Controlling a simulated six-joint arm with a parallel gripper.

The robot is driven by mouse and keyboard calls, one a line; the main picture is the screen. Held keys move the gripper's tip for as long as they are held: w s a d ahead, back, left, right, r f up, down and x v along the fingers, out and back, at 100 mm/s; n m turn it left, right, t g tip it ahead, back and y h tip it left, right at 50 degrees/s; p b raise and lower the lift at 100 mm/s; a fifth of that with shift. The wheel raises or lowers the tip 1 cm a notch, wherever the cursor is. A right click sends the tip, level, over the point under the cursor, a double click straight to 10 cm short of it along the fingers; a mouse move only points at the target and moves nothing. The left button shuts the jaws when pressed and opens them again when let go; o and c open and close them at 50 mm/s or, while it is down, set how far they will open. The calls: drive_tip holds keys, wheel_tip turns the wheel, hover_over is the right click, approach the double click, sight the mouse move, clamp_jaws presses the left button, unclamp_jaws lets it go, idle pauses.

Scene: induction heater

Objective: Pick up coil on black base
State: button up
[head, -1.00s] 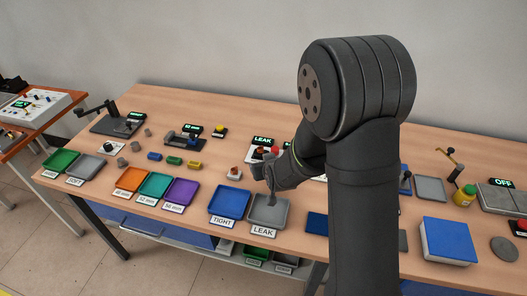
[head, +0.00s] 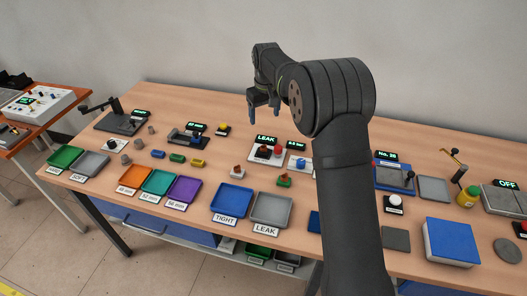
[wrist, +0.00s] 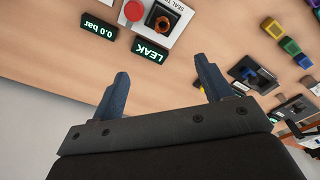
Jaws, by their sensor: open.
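A dark piece with a copper-coloured ring (wrist: 162,18) sits on the white seal-test station (head: 257,158), beside a red button (wrist: 134,10). It looks like the coil on the black base, small and dark in the head view (head: 263,152). My gripper (head: 263,112) is open and empty, above and behind this station, near its LEAK display (head: 265,139). In the wrist view the two blue fingertips (wrist: 161,68) are well apart, with bare table between them and the station beyond.
A small part on a white base (head: 237,173) and one on a green base (head: 284,181) stand in front. Blue TIGHT (head: 247,213) and grey LEAK (head: 288,214) trays lie at the front edge. A 0.0 bar display (wrist: 98,27) stands beside the station.

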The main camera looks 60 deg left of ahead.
wheel_tip(320, 180, up, 2)
drive_tip(key=h, duration=0.1)
approach(264, 146)
drive_tip(key=f, duration=0.5)
drive_tip(key=shift+w, duration=0.35)
drive_tip(key=shift+s+f, duration=0.2)
drive_tip(key=shift+f, duration=1.1)
drive_tip(key=shift+s+f, duration=0.15)
drive_tip(key=shift+f, duration=1.2)
drive_tip(key=c, duration=1)
